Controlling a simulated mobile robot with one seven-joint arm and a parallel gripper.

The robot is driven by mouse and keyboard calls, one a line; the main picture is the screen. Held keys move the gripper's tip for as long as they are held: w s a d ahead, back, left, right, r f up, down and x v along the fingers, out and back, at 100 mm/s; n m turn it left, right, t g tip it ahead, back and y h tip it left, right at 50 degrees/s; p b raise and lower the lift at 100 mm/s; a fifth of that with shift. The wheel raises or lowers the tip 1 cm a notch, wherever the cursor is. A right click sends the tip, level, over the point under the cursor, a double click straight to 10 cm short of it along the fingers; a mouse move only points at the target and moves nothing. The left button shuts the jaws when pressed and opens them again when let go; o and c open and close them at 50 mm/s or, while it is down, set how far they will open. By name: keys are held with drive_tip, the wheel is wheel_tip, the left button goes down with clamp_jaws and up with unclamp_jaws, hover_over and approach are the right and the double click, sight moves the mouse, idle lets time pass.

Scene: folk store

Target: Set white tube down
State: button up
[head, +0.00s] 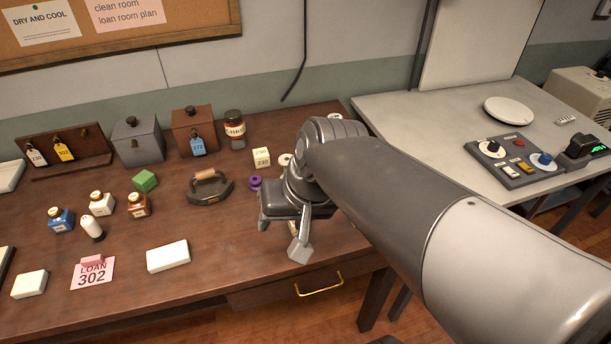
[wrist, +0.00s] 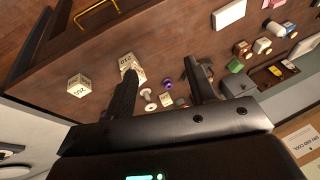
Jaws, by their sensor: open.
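The white tube (head: 92,228) stands on the brown wooden table at the left of the head view, among small bottles. It leans a little and its lower end looks dark. In the wrist view it looks like the small pale shape (wrist: 276,28) at the upper right, by the bottles. My gripper (wrist: 161,68) is open, with nothing between its fingers. It hangs over the right part of the table, well to the right of the tube. My arm hides part of the table there.
Blue (head: 60,220), white (head: 102,203) and brown (head: 138,205) bottles stand close to the tube. A flat iron (head: 210,188), a green block (head: 144,181), a white block (head: 168,256) and a purple spool (head: 256,183) lie between. Bare wood shows at the table's front.

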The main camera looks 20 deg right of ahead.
drive_tip(key=s+d+r+n+t+h, duration=0.1)
drive_tip(key=s+d+r+t+h, duration=0.1)
drive_tip(key=d, duration=0.4)
drive_tip(key=shift+d+h, duration=0.3)
drive_tip(key=shift+h, duration=0.1)
idle(0.7)
